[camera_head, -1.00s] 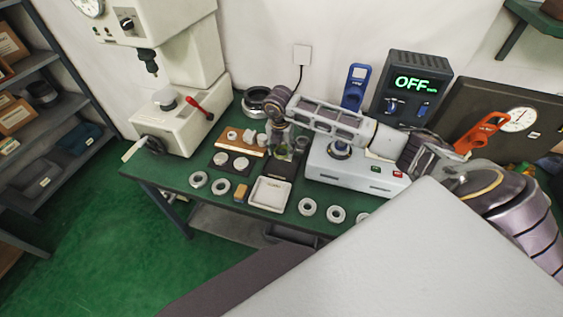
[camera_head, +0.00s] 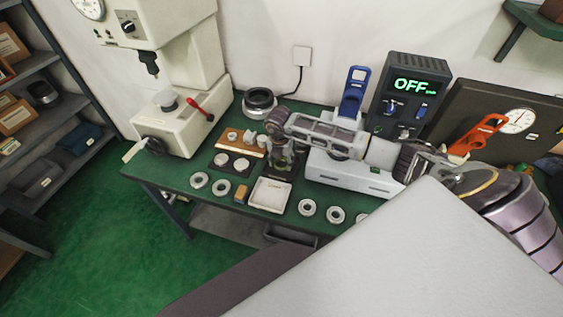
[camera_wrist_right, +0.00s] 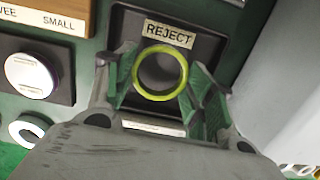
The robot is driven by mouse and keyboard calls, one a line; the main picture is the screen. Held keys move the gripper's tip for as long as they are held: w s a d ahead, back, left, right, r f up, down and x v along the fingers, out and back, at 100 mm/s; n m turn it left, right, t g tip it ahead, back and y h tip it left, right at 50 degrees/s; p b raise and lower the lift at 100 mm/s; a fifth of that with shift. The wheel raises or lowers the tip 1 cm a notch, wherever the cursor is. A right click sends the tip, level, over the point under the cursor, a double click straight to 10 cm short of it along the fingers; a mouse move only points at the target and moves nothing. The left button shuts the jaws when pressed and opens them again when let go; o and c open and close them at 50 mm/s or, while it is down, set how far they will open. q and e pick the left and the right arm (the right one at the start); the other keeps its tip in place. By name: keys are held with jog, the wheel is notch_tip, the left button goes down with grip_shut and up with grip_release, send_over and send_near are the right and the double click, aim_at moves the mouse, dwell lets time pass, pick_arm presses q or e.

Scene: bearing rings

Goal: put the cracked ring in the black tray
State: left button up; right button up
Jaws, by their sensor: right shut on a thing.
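My right gripper (camera_head: 280,160) hangs over the black tray at the back middle of the bench. In the right wrist view its green fingers (camera_wrist_right: 165,90) are closed on a ring (camera_wrist_right: 160,96) with a bright yellow-green rim. I cannot make out a crack on it. The black tray (camera_wrist_right: 207,48), labelled REJECT, lies directly beyond the held ring; the ring covers part of its floor. I cannot tell whether the ring touches the tray. In the head view the gripper hides the ring and much of the tray. My left gripper is not in view.
Several loose rings lie along the front of the bench, such as this one (camera_head: 307,208). A pale square tray (camera_head: 270,195) and a tan block (camera_head: 241,196) are in front. A wooden board (camera_head: 240,140) is left; a pale machine (camera_head: 350,178) stands right of the gripper.

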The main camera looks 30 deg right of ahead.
aim_at(280, 166)
jog(key=shift+f, duration=0.5)
jog(key=shift+f, duration=0.15)
jog(key=o, duration=1.1)
jog(key=shift+c, duration=0.2)
jog(key=shift+r, duration=0.2)
notch_tip(280, 166, up, 12)
jog(key=a+b, duration=0.1)
jog(key=shift+s, duration=0.45)
jog(key=shift+s+a+f, duration=0.1)
jog(key=shift+f, duration=0.05)
